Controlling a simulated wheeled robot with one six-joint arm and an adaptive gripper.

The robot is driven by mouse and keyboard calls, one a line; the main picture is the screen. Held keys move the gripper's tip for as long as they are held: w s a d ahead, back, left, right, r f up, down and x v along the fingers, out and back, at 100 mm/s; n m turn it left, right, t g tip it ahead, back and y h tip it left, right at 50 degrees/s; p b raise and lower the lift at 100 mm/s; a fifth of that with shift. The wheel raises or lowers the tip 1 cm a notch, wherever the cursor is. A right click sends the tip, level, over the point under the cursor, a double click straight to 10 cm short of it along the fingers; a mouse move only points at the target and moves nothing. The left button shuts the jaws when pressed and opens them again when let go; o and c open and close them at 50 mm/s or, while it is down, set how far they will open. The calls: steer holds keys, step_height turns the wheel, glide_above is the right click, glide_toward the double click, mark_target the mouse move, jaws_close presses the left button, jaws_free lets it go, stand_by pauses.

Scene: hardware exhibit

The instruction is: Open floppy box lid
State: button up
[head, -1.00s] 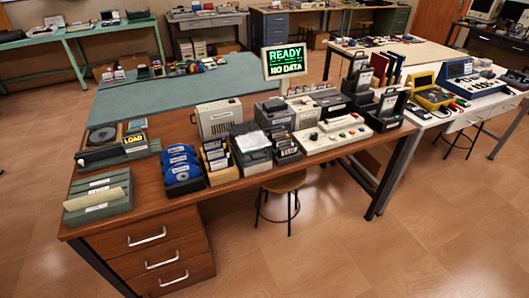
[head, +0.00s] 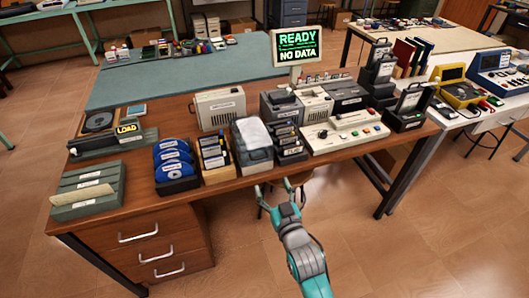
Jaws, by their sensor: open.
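A dark grey box with a whitish patch on its top (head: 252,145) stands near the front edge of the brown desk, in the middle of the row; it looks like the floppy box. Its lid appears down, but the detail is too small to be sure. My gripper (head: 274,191) is open and empty. It is in front of the desk's front edge, just below and slightly right of the box in the picture, and apart from it.
Left of the box are a rack of labelled disks (head: 214,155) and blue discs in a holder (head: 174,165). Right of it is a dark stacked rack (head: 289,142), then a white control panel (head: 345,133).

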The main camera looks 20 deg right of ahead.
steer(key=w, duration=0.2)
glide_toward(251, 141)
steer(key=w, duration=0.1)
steer(key=w+d+f, duration=0.1)
steer(key=w+f, duration=0.1)
steer(key=shift+w+d, duration=0.15)
steer(key=shift+w, duration=0.25)
steer(key=shift+c, duration=0.2)
